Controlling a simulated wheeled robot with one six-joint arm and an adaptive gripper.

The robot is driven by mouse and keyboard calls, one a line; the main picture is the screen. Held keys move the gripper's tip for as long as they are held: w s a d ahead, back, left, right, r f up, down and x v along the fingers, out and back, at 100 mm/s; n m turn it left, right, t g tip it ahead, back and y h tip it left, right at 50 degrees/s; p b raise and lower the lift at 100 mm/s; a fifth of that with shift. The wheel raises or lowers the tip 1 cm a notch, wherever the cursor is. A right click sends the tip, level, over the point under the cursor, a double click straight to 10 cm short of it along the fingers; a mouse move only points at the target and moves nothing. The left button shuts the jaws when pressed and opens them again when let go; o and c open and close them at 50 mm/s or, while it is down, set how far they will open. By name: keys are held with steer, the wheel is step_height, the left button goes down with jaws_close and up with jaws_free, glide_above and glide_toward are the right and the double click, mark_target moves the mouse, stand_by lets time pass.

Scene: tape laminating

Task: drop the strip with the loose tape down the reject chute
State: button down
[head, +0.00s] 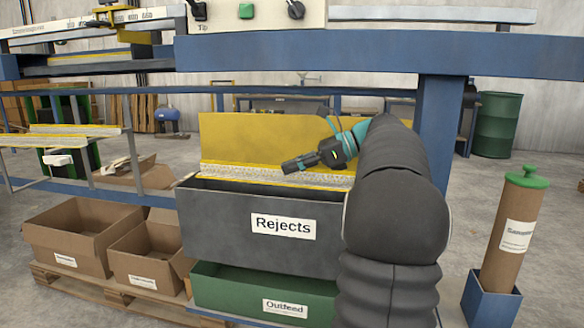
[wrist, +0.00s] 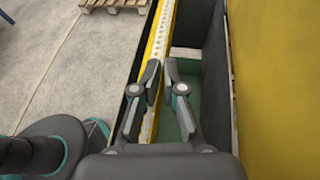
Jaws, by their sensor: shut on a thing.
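A long yellow strip with a pale, bumpy band of tape along it (head: 240,172) lies level across the mouth of the dark grey box labelled Rejects (head: 210,225). It stands in front of the upright yellow back panel (head: 270,135). My gripper (head: 289,167) reaches it from the right. In the wrist view, my gripper (wrist: 161,66) is shut on the strip (wrist: 167,28), which passes between the fingertips. The strip runs lengthwise along the box opening, near one wall. The palm and fingers hide its near part. I cannot tell whether it touches the box rim.
A green Outfeed bin (head: 225,287) sits below the Rejects box. Cardboard boxes (head: 70,238) stand on a pallet at left. More yellow strips (head: 75,130) lie on a rack. A blue beam (head: 400,50) crosses above; a blue post (head: 433,120) stands right of my arm.

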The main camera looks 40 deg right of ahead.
steer(key=c, duration=1.2)
jaws_free()
steer(key=v, duration=1.2)
steer(key=shift+r, duration=0.1)
steer(key=shift+a, duration=0.1)
